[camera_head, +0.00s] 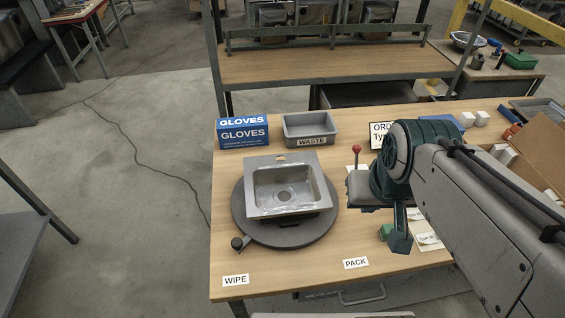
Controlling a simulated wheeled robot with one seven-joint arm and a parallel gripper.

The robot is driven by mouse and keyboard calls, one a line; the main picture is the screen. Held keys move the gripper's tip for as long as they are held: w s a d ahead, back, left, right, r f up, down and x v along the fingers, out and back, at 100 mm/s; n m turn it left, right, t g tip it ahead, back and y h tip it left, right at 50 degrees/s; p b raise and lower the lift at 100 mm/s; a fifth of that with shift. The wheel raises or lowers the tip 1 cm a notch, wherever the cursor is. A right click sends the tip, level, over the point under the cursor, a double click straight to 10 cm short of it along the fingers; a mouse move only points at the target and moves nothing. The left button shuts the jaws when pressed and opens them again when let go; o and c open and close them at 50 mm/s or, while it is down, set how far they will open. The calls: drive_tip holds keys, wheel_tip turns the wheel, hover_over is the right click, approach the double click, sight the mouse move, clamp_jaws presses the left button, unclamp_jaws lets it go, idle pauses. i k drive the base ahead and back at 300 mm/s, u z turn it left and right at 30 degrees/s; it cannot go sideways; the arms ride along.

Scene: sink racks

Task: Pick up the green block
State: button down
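A small green block (385,231) sits on the wooden workbench, right of the middle, partly hidden by my gripper. My gripper (399,237) points down just to the right of the block in this view. One dark finger shows clearly; the other cannot be made out, so its opening is unclear. I cannot tell whether the finger touches the block.
A metal sink (250,195) rests on a round dark turntable (325,220) to the left. A grey WASTE bin (309,128) and a blue GLOVES box (242,133) stand behind it. White labels lie near the block. A red-knobbed lever (356,149) stands close to my arm. The bench front is mostly clear.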

sight(384, 232)
drive_tip(key=z, duration=0.25)
drive_tip(key=k, duration=1.25)
drive_tip(key=z, duration=0.5)
drive_tip(key=i, duration=1.35)
drive_tip(key=u, duration=0.45)
